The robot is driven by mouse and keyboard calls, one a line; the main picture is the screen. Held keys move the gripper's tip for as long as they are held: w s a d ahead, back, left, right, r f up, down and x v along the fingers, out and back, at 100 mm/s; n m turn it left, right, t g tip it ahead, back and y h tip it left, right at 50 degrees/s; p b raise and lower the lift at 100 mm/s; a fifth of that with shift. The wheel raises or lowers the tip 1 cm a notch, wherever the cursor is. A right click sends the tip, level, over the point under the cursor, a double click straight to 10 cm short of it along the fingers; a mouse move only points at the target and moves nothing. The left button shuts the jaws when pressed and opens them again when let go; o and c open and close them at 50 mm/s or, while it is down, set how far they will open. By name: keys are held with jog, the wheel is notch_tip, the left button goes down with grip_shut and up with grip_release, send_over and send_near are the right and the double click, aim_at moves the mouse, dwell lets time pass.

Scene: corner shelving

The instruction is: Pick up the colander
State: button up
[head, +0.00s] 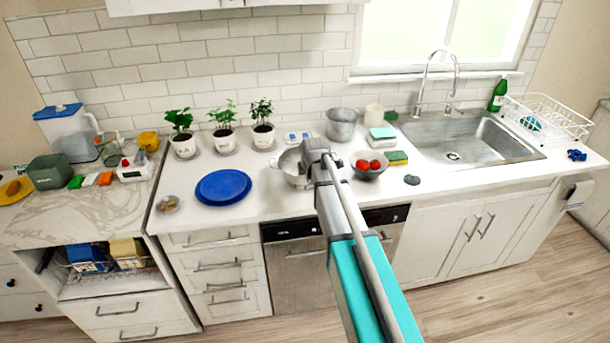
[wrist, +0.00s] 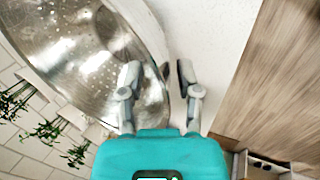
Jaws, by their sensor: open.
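The colander (wrist: 85,55) is a shiny metal bowl with small holes. It fills the upper left of the wrist view. In the head view the colander (head: 289,166) sits on the white counter, partly hidden behind my arm. My gripper (wrist: 158,75) is open at the colander's near rim. In the wrist view one finger overlaps the bowl and the other is beyond the rim, over the counter. The rim appears to pass between the fingers; I cannot tell whether either finger touches it. In the head view my fingertips are hidden by the arm.
A grey bowl with red tomatoes (head: 369,165) stands just right of my gripper. A blue plate (head: 223,187) lies to the left. Potted plants (head: 223,130) stand behind left, a metal pot (head: 341,124) behind right. The sink (head: 470,141) is farther right.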

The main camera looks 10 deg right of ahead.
grip_shut()
dwell(0.3)
jog(key=shift+r, duration=0.2)
dwell(0.4)
notch_tip(320, 180, up, 3)
jog(key=p, duration=0.3)
jog(key=s+d+r+p, duration=0.2)
jog(key=s+r+p, duration=0.3)
jog(key=s, duration=0.1)
jog(key=s+d+r+p, duration=0.2)
jog(key=s+r+p, duration=0.2)
jog(key=s, duration=0.3)
jog(key=shift+d+r+p, duration=0.35)
jog(key=shift+d+p, duration=0.05)
jog(key=shift+p, duration=0.1)
jog(key=shift+s, duration=0.1)
